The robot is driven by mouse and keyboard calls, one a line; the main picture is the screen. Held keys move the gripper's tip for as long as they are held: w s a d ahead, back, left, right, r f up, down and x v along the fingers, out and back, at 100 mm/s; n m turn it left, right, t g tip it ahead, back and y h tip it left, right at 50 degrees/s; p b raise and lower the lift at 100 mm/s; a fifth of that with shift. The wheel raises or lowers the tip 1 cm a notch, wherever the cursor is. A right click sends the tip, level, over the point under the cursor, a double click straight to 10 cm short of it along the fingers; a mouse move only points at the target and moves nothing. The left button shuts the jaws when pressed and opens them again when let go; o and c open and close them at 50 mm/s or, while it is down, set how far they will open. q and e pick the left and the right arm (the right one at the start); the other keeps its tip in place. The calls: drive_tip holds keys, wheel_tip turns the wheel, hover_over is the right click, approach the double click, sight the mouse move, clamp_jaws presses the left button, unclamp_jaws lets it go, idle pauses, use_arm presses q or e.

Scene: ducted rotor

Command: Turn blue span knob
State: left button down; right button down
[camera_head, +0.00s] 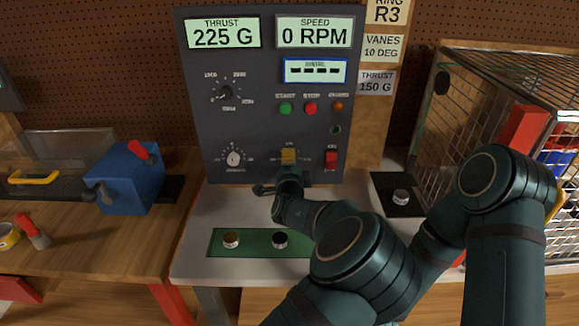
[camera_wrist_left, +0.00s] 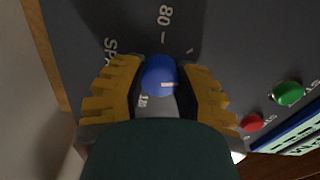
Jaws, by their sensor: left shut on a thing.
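The blue span knob (camera_wrist_left: 160,76) shows in the left wrist view, on the dark panel, with a pale pointer mark on its face. The yellow fingers of my left gripper (camera_wrist_left: 154,92) are on both sides of it, shut on it. In the head view my left gripper (camera_head: 289,157) is against the lower middle of the control panel (camera_head: 265,130) and hides the knob. Parts of the dial print, such as "80" and "SPA", show around it. The thrust display (camera_head: 224,34) reads 225 G and the speed display (camera_head: 315,33) reads 0 RPM. My right gripper is not visible.
A red rocker switch (camera_head: 331,159) is close right of my left gripper. A white knob (camera_head: 234,158) is to its left. Green (camera_head: 285,108) and red (camera_head: 310,108) buttons are above. A green mat (camera_head: 258,243) lies in front; a wire cage (camera_head: 505,75) stands at the right.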

use_arm(q)
drive_tip(key=n+b, duration=0.2)
drive_tip(key=n, duration=0.1)
drive_tip(key=shift+n+b, duration=0.35)
drive_tip(key=shift+n, duration=0.05)
drive_tip(key=n+b, duration=0.2)
drive_tip(key=n, duration=0.1)
drive_tip(key=shift+w+r+n, duration=0.1)
drive_tip(key=shift+n, duration=0.2)
drive_tip(key=shift+n+b, duration=0.45)
drive_tip(key=shift+n, duration=0.35)
drive_tip(key=shift+r+n, duration=0.15)
drive_tip(key=shift+n, duration=1.05)
drive_tip(key=shift+r, duration=0.1)
drive_tip(key=c, duration=0.6)
unclamp_jaws()
drive_tip(key=shift+f, duration=0.2)
